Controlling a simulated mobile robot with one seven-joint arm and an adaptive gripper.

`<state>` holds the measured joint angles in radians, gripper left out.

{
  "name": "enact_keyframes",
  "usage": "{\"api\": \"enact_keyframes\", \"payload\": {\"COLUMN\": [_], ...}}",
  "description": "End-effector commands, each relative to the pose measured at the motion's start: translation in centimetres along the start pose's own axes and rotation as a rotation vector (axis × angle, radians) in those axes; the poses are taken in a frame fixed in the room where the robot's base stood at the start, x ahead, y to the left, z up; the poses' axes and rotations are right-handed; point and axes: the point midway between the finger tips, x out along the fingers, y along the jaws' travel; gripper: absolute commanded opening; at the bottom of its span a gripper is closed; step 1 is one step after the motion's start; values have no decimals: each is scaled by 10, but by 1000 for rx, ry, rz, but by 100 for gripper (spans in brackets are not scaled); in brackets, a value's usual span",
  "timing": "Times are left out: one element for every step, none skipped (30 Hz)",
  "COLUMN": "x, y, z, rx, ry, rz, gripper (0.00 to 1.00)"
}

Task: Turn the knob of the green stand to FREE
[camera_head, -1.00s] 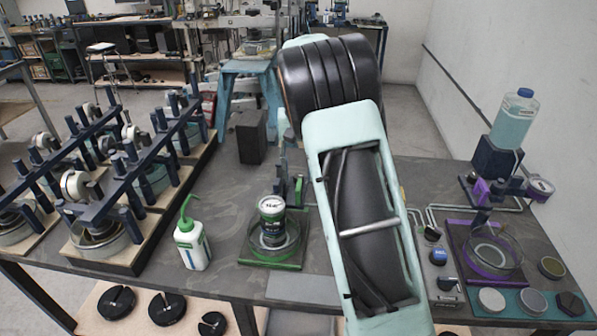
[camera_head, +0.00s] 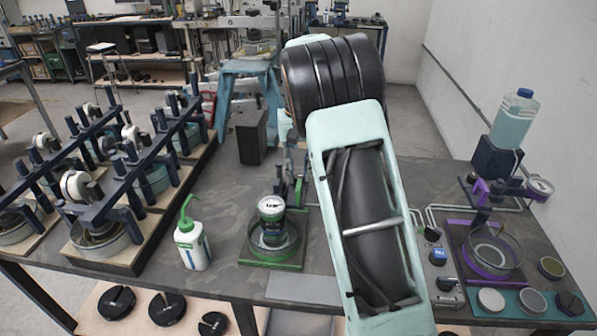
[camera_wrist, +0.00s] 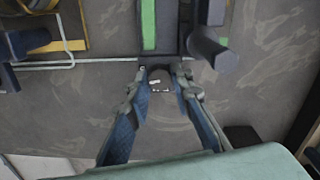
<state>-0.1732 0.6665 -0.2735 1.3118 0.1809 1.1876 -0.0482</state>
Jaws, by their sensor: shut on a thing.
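The green stand (camera_head: 272,264) is on the grey table in the head view, left of my arm. It carries a round dish with a dark, labelled cylinder (camera_head: 270,222) in it. In the wrist view the stand shows as a dark block with a green strip (camera_wrist: 148,25). At its near end is a small dark knob (camera_wrist: 161,77), with small white marks beside it that I cannot read. My gripper (camera_wrist: 160,84) has its two fingers on either side of the knob, shut on it. In the head view my arm hides much of this contact.
A white bottle with a green nozzle (camera_head: 192,240) stands left of the green stand. A purple stand (camera_head: 490,268) and a liquid bottle (camera_head: 512,118) are at the right. Racks of blue-framed devices (camera_head: 130,165) fill the left. A pale tube (camera_wrist: 70,65) lies near the stand.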

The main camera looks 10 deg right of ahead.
Motion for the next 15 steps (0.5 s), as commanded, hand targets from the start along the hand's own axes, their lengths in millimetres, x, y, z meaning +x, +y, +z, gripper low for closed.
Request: {"api": "enact_keyframes", "payload": {"x": [-1, -1, -1, -1, -2, -2, -2, -2, -2, -2, -2, -2, -2, -2, -2], "y": [0, 0, 0, 1, 0, 0, 0, 0, 1, 0, 0, 1, 0, 0, 0], "z": [0, 0, 0, 0, 0, 0, 0, 0, 0, 0, 0, 0, 0, 0, -1], "rx": [-24, -44, -70, -92, -117, -150, -176, -204, -241, -270, -298, -336, -365, -394, -432], "ry": [1, 1, 1, 1, 0, 0, 0, 0, 0, 1, 1, 1, 2, 2, 2], "rz": [-1, -2, -1, -1, -1, -2, -2, -2, -1, -2, -2, -1, -1, -2, -1], "gripper": [0, 0, 0, 0, 0, 0, 0, 0, 0, 0, 0, 0, 0, 0, 0]}}
